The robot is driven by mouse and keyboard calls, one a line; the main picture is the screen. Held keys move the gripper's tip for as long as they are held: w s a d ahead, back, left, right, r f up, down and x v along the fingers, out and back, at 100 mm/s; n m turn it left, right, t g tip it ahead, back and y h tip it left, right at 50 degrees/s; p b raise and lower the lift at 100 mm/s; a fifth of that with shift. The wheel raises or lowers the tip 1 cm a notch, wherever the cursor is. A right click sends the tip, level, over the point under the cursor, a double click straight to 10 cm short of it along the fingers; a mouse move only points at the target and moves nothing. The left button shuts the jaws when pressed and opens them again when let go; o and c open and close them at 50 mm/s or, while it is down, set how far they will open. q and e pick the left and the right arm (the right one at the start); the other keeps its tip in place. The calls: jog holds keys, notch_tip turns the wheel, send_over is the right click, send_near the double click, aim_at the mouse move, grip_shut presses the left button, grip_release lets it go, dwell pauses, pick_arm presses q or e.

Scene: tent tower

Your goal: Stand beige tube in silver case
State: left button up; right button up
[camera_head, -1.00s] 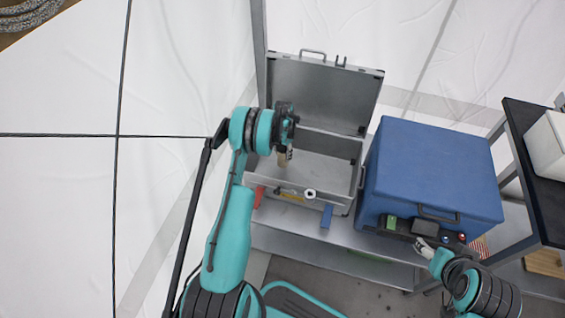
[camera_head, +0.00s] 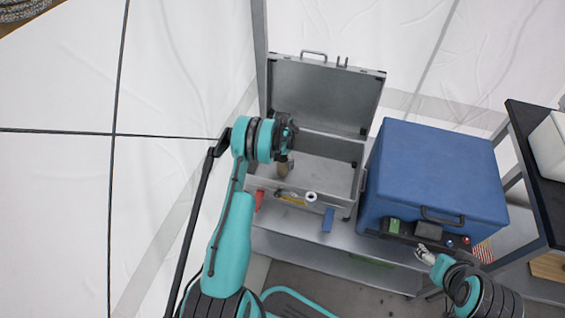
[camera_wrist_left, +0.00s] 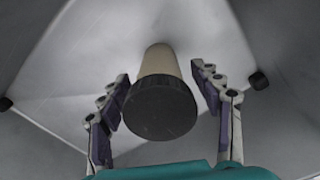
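The silver case (camera_head: 353,160) stands open on a metal bench, lid raised at the back. The beige tube (camera_head: 284,168) is inside the case's left part, below my left gripper (camera_head: 287,150), which partly hides it. In the left wrist view the tube (camera_wrist_left: 160,60) points away from the camera, its dark round cap (camera_wrist_left: 159,107) nearest. It looks upright, its far end toward the case floor. The left fingers are spread on both sides of the tube, with gaps visible. My right gripper (camera_head: 424,252) is by the blue box's front; its fingers are too small to judge.
A blue box (camera_head: 435,170) stands right of the case. A red item (camera_head: 259,198), a white roll (camera_head: 310,197) and a blue item (camera_head: 328,219) lie along the bench front. A dark table (camera_head: 535,150) is at the far right.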

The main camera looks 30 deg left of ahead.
pick_arm(q)
notch_tip(320, 180, up, 12)
jog(key=p, duration=0.4)
jog(key=s+d+r+t, duration=0.1)
jog(key=s+d+r, duration=0.25)
jog(key=r, duration=0.45)
jog(key=s+d+r+n+t, duration=0.1)
jog(key=s+d+r, duration=0.3)
jog(key=r, duration=0.5)
jog(key=s+d+r+t, duration=0.1)
jog(key=s+d+r, duration=0.1)
jog(key=d+r, duration=0.45)
jog(key=s+d+r+t, duration=0.2)
jog(key=s+d, duration=0.1)
jog(key=s, duration=0.6)
jog(key=s+d+r+n+t, duration=0.1)
jog(key=s+d, duration=0.3)
jog(key=s, duration=0.6)
jog(key=shift+s+d+r+t, duration=0.25)
jog(key=shift+s+r+t, duration=0.05)
jog(key=shift+r+t, duration=0.35)
